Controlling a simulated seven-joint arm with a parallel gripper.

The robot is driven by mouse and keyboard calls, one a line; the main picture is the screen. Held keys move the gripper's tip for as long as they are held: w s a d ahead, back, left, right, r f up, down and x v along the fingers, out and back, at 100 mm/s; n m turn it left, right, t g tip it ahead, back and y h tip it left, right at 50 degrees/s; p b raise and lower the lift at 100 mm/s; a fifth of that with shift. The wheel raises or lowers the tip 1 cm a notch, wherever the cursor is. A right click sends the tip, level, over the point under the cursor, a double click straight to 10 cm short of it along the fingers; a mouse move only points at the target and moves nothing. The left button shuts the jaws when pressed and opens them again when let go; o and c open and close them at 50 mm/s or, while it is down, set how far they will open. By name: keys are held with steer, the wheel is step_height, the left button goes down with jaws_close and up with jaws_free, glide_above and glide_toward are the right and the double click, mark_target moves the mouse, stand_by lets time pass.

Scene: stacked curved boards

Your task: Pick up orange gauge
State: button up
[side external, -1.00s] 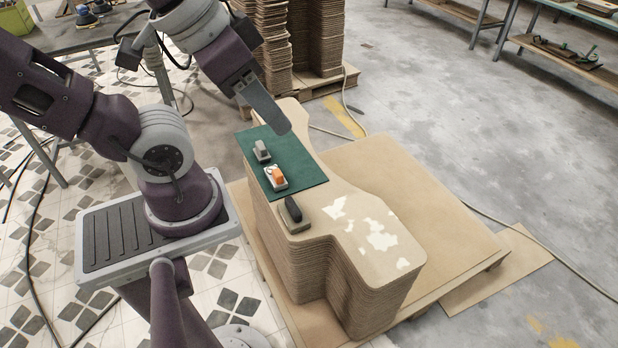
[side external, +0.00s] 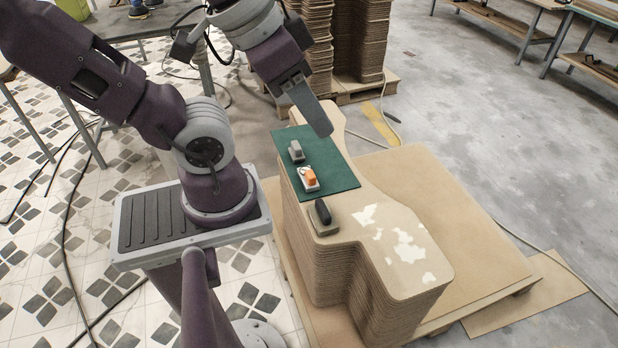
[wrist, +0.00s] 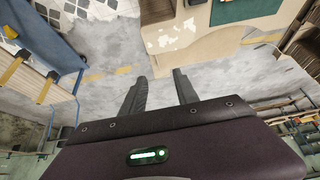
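The orange gauge (side external: 310,178), a small orange piece with a pale grey and white base, sits on the green mat (side external: 340,180) on top of the stacked curved boards (side external: 385,215). A grey block-like tool (side external: 296,151) is behind it on the mat. A black-handled block (side external: 323,213) stands in front of it, off the mat on the bare board. My gripper (side external: 322,128) is above the far end of the stack, apart from the gauge. The wrist view shows its two fingers (wrist: 159,76) spread with nothing between them; I cannot make out the gauge there.
White patches (side external: 405,245) mark the near part of the top board. The stack stands on a pallet (side external: 450,215) with bare room at right. Taller board stacks (side external: 345,40) stand behind. Work tables (side external: 530,25) line the back right, and cables cross the floor.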

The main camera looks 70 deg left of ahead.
steer(key=o, duration=0.7)
steer(key=w+a+f+n+g, duration=0.1)
steer(key=w+a+n, duration=0.15)
steer(key=w, duration=0.45)
steer(key=w+a+f+n+g, duration=0.1)
steer(key=w+a+n, duration=0.15)
steer(key=w, duration=0.45)
steer(key=w+a+f+n, duration=0.4)
steer(key=w+a+f, duration=0.35)
steer(key=a, duration=0.35)
steer(key=n+g, duration=0.4)
steer(key=n, duration=0.5)
glide_above(309, 170)
steer(key=a, duration=0.1)
step_height(309, 170, down, 34)
steer(key=shift+w, duration=0.1)
steer(key=f, duration=0.7)
steer(key=shift+d+f, duration=0.35)
steer(key=shift+d, duration=0.05)
